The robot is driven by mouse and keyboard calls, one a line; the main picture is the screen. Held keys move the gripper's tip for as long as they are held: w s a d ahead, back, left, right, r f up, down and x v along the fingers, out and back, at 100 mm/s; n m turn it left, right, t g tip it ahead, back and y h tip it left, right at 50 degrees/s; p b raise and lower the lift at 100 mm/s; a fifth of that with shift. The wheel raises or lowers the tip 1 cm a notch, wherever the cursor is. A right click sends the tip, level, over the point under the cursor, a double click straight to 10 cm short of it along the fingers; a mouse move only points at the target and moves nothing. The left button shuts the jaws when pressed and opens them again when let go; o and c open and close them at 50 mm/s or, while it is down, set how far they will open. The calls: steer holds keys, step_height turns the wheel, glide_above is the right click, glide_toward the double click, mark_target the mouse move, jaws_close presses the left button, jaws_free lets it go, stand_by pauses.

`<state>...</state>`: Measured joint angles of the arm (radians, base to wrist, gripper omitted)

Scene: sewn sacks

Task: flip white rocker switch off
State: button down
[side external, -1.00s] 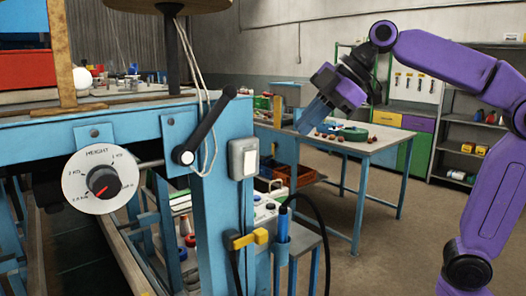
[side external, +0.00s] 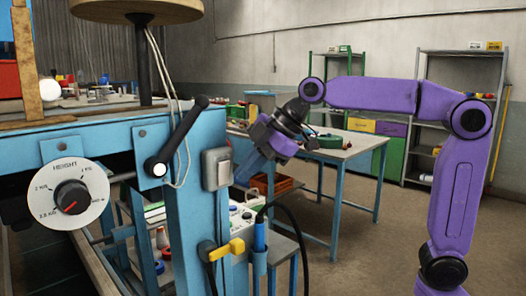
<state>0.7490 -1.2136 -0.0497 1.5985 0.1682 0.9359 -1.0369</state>
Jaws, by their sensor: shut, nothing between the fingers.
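The white rocker switch (side external: 223,168) sits in a grey box on the blue machine post (side external: 190,215), and I see its face at a steep angle. Which way the rocker is tipped is too small to tell. My gripper (side external: 241,180) points down and left, with its blue fingers shut and empty. The fingertips show just right of the switch box, level with its lower part. Whether they touch the switch cannot be told from this view.
A black lever (side external: 182,138) and a white height dial (side external: 98,204) are on the machine left of the switch. A yellow-handled valve (side external: 230,247) is below it. A black cable loops at the lower right. A table (side external: 352,152) stands behind.

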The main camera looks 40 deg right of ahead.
steer(key=shift+w+r, duration=0.2)
steer(key=shift+w, duration=0.7)
steer(key=shift+w+r, duration=0.15)
steer(key=shift+w, duration=0.75)
steer(key=shift+w+r, duration=0.15)
steer(key=shift+w, duration=0.2)
steer(key=shift+r, duration=0.1)
steer(key=shift+r, duration=0.7)
steer(key=shift+s, duration=0.15)
glide_toward(222, 168)
steer(key=s+a+v, duration=0.1)
steer(key=v, duration=0.5)
steer(key=shift+d+r, duration=0.2)
steer(key=shift+r, duration=0.05)
